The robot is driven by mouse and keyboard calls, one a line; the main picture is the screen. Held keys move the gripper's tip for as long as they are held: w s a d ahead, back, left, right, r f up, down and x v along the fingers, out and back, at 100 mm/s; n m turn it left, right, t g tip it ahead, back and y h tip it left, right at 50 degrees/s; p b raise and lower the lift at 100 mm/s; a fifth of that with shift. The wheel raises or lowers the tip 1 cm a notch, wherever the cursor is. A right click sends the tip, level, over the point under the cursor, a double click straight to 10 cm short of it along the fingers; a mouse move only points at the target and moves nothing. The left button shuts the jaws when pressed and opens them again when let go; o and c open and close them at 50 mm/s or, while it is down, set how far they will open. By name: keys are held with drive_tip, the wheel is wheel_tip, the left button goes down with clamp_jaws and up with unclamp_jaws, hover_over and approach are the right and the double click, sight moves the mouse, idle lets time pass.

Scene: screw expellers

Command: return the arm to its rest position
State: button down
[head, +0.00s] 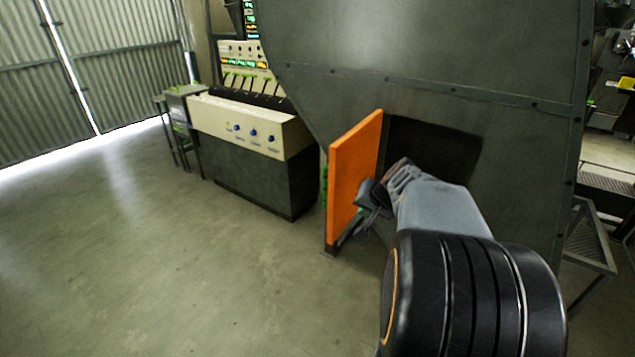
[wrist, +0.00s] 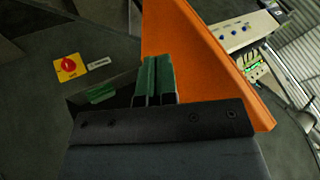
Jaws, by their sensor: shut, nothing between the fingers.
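My gripper (wrist: 153,80) shows in the wrist view with its two green fingers pressed together, shut and empty. In the head view my arm reaches forward to the right of centre, and its end is beside the orange door (head: 352,175), on the door's right side. The orange door stands open from a dark opening (head: 432,147) in the grey machine housing. In the wrist view the door (wrist: 195,60) rises just to the right of the fingers; I cannot tell whether they touch it.
The large grey housing (head: 430,50) fills the space behind my arm. A cream and dark control console (head: 250,135) stands left of the door. A metal stand (head: 588,235) is at the right. The concrete floor (head: 130,260) at left is clear.

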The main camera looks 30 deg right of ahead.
drive_tip(key=s+a+f+n+g, duration=0.1)
drive_tip(key=s+a+n, duration=0.3)
drive_tip(key=a, duration=0.6)
drive_tip(key=s+a+f+n+g, duration=0.2)
drive_tip(key=s+a+n, duration=0.3)
drive_tip(key=a, duration=0.6)
drive_tip(key=shift+s+g, duration=0.3)
drive_tip(key=shift+s, duration=0.75)
